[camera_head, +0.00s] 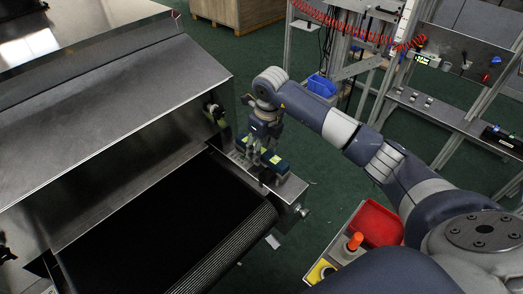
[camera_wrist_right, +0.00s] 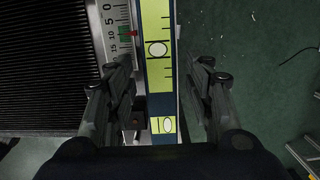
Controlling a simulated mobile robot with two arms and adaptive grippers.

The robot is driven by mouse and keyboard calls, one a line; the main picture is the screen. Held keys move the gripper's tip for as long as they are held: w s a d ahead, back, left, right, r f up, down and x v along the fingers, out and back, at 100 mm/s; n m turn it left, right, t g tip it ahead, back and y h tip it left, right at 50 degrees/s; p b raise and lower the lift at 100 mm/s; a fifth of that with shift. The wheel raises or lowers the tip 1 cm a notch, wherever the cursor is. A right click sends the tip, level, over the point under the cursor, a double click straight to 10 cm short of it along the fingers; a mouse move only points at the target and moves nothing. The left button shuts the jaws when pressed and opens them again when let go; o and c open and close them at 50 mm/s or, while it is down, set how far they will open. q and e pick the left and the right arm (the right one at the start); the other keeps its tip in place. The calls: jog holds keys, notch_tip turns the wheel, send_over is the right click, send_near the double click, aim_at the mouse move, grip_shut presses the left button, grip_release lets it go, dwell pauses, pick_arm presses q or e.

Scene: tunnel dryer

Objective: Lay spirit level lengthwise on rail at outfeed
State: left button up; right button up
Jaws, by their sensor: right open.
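The spirit level (camera_head: 275,163) is a blue bar with yellow-green panels. It lies along the metal rail (camera_head: 291,188) beside the dryer's dark outfeed belt, its length running the same way as the rail. In the right wrist view the level (camera_wrist_right: 157,80) shows its yellow-green face with vials and a blue edge. My right gripper (camera_head: 263,146) is over the level. In the wrist view its open fingers (camera_wrist_right: 165,75) stand on either side of it, with a visible gap on the right. The fingers hide part of the level in the head view. My left gripper is out of view.
The black belt (camera_head: 165,235) lies left of the rail. A scale with a red pointer (camera_wrist_right: 132,33) sits beside the level. A red bin (camera_head: 377,223) and an orange-topped button (camera_head: 354,241) stand at the lower right. A workbench frame (camera_head: 440,105) is at the back right.

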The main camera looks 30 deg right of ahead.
aim_at(265, 153)
notch_tip(265, 153, up, 11)
jog(key=s, duration=0.1)
jog(key=shift+s+d+b, duration=0.2)
jog(key=shift+b, duration=0.25)
